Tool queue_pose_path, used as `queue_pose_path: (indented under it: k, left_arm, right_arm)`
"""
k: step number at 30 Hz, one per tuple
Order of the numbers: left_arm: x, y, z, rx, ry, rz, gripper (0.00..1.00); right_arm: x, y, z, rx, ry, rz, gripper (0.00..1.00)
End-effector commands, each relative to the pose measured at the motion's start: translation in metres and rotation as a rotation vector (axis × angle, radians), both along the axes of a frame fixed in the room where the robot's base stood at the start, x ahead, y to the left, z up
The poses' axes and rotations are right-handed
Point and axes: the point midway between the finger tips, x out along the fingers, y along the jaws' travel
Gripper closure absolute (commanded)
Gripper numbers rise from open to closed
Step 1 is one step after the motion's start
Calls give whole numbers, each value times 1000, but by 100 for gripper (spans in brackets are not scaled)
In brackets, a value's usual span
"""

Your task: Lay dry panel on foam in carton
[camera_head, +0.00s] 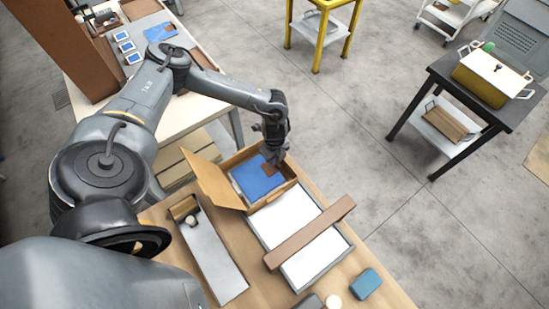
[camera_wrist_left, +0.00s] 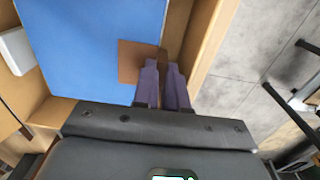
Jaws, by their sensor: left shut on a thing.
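The blue panel (camera_head: 255,182) with a brown corner patch lies within the walls of the open carton (camera_head: 277,196) in the head view. The panel fills much of the left wrist view (camera_wrist_left: 95,45), with its brown patch (camera_wrist_left: 134,60) at the fingers. My left gripper (camera_head: 271,161) is over the panel's far right corner, inside the carton wall. Its purple fingers (camera_wrist_left: 162,80) are shut on the panel's edge at the brown patch. Foam under the panel is hidden, so I cannot tell whether the panel touches it. My right gripper is not in view.
The carton's flap (camera_head: 213,183) stands open to the left. Beside the carton lie a white board (camera_head: 322,257) under a brown bar (camera_head: 308,232) and a long grey tray (camera_head: 212,250). A teal block (camera_head: 366,283) sits near the table edge.

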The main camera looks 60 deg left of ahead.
Motion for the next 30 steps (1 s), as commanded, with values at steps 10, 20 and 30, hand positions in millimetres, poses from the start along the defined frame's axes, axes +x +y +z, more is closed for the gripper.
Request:
queue_pose_path:
  k: [10, 20, 30]
  left_arm:
    - [0, 0, -3, 0, 0, 0, 79]
    - [1, 0, -2, 0, -2, 1, 63]
    - [2, 0, 26, -1, -6, 2, 63]
  right_arm:
    - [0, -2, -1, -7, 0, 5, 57]
    - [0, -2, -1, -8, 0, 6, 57]
    - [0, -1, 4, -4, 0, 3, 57]
